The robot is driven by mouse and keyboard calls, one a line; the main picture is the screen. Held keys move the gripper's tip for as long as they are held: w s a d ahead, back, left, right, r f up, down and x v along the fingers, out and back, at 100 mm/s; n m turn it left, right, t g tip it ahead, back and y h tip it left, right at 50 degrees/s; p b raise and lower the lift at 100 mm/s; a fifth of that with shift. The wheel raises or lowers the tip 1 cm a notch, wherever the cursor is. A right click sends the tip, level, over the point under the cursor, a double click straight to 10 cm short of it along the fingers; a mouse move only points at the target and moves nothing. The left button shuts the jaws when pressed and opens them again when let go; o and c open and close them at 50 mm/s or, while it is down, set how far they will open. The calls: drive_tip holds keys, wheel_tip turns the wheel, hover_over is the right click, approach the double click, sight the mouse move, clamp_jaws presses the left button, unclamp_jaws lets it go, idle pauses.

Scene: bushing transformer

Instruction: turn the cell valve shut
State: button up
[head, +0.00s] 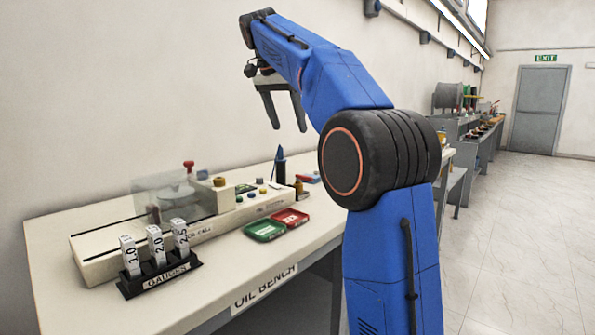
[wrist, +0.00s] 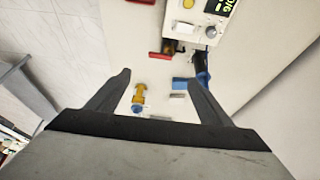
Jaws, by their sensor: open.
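The oil cell unit (head: 205,222) is a long pale box on the bench, with a clear cover (head: 165,198) at its left part. A red-topped knob (head: 188,166) stands up by the cover, and a brass-coloured knob (head: 219,182) sits to its right. I cannot tell for sure which of these is the cell valve. My gripper (head: 287,128) is open and empty, high above the bench and apart from the unit. In the wrist view my gripper (wrist: 162,75) points down at the bench. The unit's end with a display (wrist: 200,15) shows at the top edge.
A gauge rack (head: 160,277) stands at the front left. Green (head: 265,231) and red (head: 290,217) trays lie before the unit. A dark blue pointed tool (head: 280,166) stands behind. A yellow fitting (wrist: 139,95) lies below my gripper. The floor at right is clear.

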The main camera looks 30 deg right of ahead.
sight(304, 178)
drive_tip(key=x, duration=1.7)
drive_tip(key=shift+w+f, duration=0.1)
drive_tip(key=shift+f, duration=0.05)
drive_tip(key=c, duration=1)
